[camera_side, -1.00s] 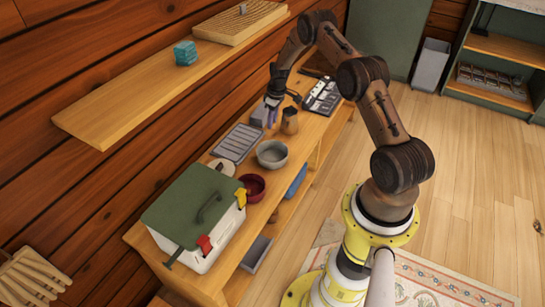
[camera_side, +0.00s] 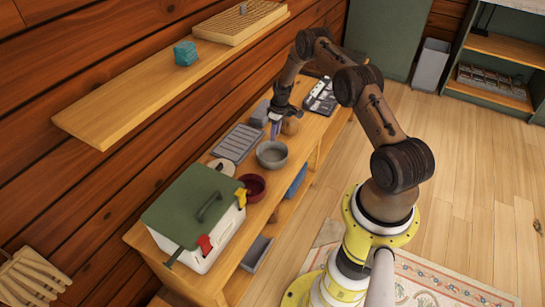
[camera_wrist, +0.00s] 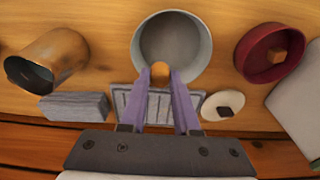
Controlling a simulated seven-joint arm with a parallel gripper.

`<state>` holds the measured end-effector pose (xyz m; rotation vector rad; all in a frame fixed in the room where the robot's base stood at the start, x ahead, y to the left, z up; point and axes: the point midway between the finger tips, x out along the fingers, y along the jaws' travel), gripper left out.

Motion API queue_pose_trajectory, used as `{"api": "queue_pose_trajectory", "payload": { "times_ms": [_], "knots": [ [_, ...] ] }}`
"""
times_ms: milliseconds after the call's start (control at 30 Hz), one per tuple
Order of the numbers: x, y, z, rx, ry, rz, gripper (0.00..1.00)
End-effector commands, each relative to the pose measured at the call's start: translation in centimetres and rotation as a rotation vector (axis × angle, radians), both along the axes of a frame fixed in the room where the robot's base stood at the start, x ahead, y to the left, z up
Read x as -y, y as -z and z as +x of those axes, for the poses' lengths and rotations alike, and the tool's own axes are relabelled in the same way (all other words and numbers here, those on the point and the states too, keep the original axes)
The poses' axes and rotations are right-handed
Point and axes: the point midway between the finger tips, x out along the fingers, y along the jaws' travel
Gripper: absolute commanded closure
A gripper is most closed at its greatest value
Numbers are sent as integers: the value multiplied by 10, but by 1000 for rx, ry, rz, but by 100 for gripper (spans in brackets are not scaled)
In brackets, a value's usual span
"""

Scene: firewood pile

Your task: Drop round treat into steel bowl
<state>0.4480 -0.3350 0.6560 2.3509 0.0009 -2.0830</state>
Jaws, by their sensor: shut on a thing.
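The round treat (camera_wrist: 160,73) is a small orange-brown ball in the wrist view. My gripper (camera_wrist: 159,80) has purple fingers, shut on the treat at their tips. The steel bowl (camera_wrist: 145,45) is grey and round, and looks empty. In the wrist view the treat overlaps the bowl's near rim; its height above the bowl is hard to tell. In the side view the steel bowl (camera_side: 272,165) stands on the bench, with my gripper (camera_side: 275,132) just behind it. The treat cannot be made out there.
A red bowl (camera_wrist: 244,55) holds a brown cube. A copper mug (camera_wrist: 55,52), grey block (camera_wrist: 75,107), grooved grey tray (camera_side: 237,143) and pale lid (camera_wrist: 212,108) surround the steel bowl. A green-lidded cooler (camera_side: 185,205) stands at the bench's near end. A wall shelf (camera_side: 130,98) hangs above.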

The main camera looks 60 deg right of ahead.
Motion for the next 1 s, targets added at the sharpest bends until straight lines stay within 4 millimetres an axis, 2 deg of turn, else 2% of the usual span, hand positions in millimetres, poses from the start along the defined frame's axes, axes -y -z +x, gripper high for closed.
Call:
{"api": "queue_pose_trajectory", "payload": {
  "times_ms": [100, 133, 300, 667, 867, 1000],
  "knots": [
    [0, 0, 0, 0, 0, 0, 100],
    [0, 0, 0, 0, 0, 0, 65],
    [0, 0, 0, 0, 0, 0, 35],
    [0, -4, 0, 0, 0, -1, 35],
    [1, -31, -3, 3, 0, -2, 35],
    [1, -63, -7, 4, 0, -3, 35]
  ]
}}
